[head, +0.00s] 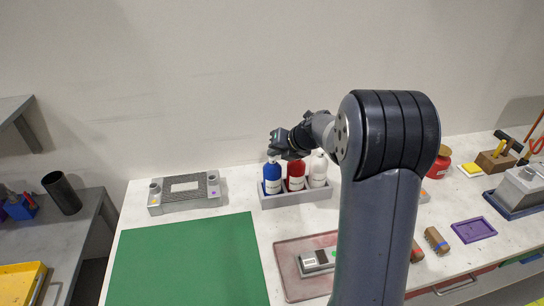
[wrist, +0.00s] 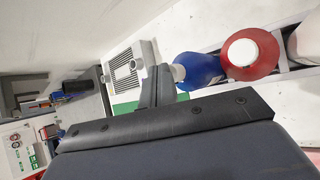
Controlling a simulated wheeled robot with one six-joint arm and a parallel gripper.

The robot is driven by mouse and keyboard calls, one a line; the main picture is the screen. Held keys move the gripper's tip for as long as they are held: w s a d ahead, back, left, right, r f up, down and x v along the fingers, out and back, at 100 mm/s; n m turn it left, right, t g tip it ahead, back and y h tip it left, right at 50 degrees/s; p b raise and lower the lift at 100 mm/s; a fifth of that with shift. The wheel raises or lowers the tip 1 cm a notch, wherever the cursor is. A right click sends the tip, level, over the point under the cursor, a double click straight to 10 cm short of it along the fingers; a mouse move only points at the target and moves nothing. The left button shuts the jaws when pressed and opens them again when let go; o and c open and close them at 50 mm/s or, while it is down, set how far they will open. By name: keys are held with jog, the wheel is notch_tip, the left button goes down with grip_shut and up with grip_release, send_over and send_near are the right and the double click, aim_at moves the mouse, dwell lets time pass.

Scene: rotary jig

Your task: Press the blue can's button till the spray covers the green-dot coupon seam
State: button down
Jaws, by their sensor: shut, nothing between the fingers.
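The blue can (head: 272,180) stands upright in the left slot of a grey rack (head: 297,199). Its pale top (wrist: 178,73) shows in the wrist view beside my fingertips. My gripper (head: 273,154) is shut and empty, its tips right at or just above the can's top. Whether they touch the button I cannot tell. In the wrist view my gripper (wrist: 158,72) partly covers the can's near side. A grey coupon-like piece (head: 312,262) with a green patch lies on a pinkish tray (head: 290,288), partly behind my arm. No seam or spray can be made out.
A red can (head: 296,178) and a white can (head: 319,170) stand close right of the blue one. A grey slotted fixture (head: 184,193) is to the left. A green mat (head: 185,262) lies clear in front.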

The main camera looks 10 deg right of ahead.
aim_at(275, 159)
jog(key=shift+f, duration=0.1)
dwell(0.3)
jog(key=shift+f, duration=0.45)
jog(key=shift+r, duration=0.15)
jog(key=shift+r+p, duration=0.25)
jog(key=shift+p, duration=0.5)
notch_tip(275, 159, up, 6)
jog(key=p, duration=0.7)
